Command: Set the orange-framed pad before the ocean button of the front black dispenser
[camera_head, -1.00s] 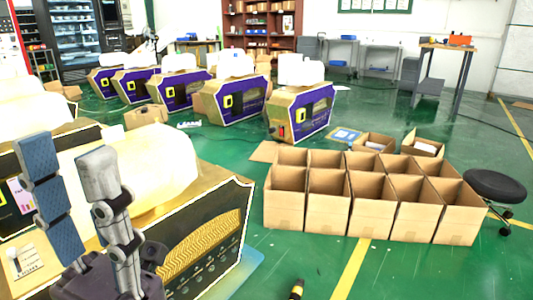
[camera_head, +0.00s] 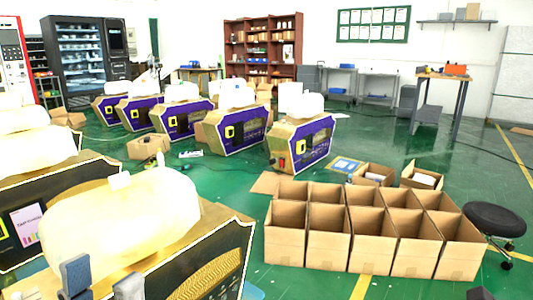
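The front black dispenser (camera_head: 200,272) fills the lower left, with a gold patterned panel and a cream, cloudy bulky shape on top. Its ocean button cannot be picked out; the lower front is cut off by the frame edge. My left gripper (camera_head: 103,286) shows only its fingertips at the bottom edge, in front of the cream shape. The two fingers stand apart with nothing visible between them, so it looks open. No orange-framed pad can be made out. My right gripper is not clearly in view.
Another black dispenser (camera_head: 62,212) stands behind at the left. Several purple-fronted dispensers (camera_head: 312,145) line the back. Joined open cardboard boxes (camera_head: 328,252) stand at right, beside a black stool (camera_head: 495,222). Green floor between the front dispenser and the boxes is clear.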

